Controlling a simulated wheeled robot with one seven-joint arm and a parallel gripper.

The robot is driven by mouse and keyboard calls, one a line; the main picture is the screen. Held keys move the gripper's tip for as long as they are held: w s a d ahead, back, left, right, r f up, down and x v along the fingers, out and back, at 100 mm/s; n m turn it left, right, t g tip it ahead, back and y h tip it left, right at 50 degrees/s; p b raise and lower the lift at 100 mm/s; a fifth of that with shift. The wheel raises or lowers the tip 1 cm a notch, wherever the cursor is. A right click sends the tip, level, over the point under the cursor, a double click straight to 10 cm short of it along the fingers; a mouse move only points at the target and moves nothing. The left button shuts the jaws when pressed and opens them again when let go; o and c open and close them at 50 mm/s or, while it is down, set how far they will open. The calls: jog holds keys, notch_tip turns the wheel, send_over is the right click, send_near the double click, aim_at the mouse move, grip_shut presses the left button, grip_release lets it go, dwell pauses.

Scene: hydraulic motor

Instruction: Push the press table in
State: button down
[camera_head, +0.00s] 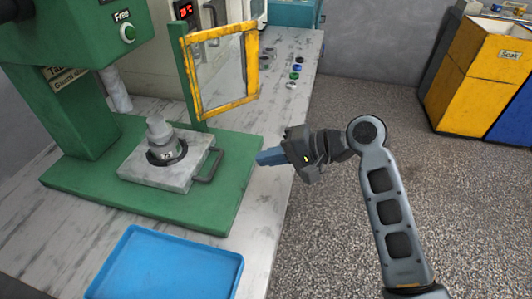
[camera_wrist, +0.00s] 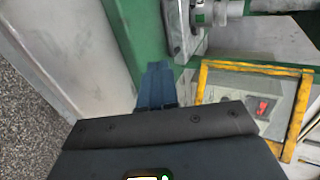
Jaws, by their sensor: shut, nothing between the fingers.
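The press table (camera_head: 165,160) is a pale grey plate on the press's green base (camera_head: 95,190), left of centre in the head view. A grey stepped part (camera_head: 163,138) stands upright on it. A dark grey loop handle (camera_head: 208,166) sticks out from its right side. My gripper (camera_head: 262,158) is shut and empty, with blue fingers. It is to the right of the handle, near the right edge of the green base, and apart from the handle. In the wrist view, the fingers of my gripper (camera_wrist: 156,72) point toward the green base, beside the grey press table (camera_wrist: 181,25).
A yellow-framed clear guard (camera_head: 223,70) stands open behind the press table and shows in the wrist view (camera_wrist: 255,67). A blue tray (camera_head: 165,265) lies in front. Small coloured parts (camera_head: 295,70) sit on the bench behind. Yellow and blue bins (camera_head: 475,75) stand at the right.

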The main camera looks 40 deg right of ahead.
aim_at(197, 155)
jog(key=x, duration=0.6)
jog(key=r+x, duration=0.1)
jog(key=x, duration=0.3)
jog(key=shift+w, duration=0.2)
jog(key=w+a, duration=0.1)
jog(key=w, duration=0.1)
jog(key=w+a, duration=0.2)
jog(key=w+a+p, duration=0.1)
jog(key=w+a, duration=0.1)
jog(key=shift+w, duration=0.25)
jog(key=shift+r, duration=0.1)
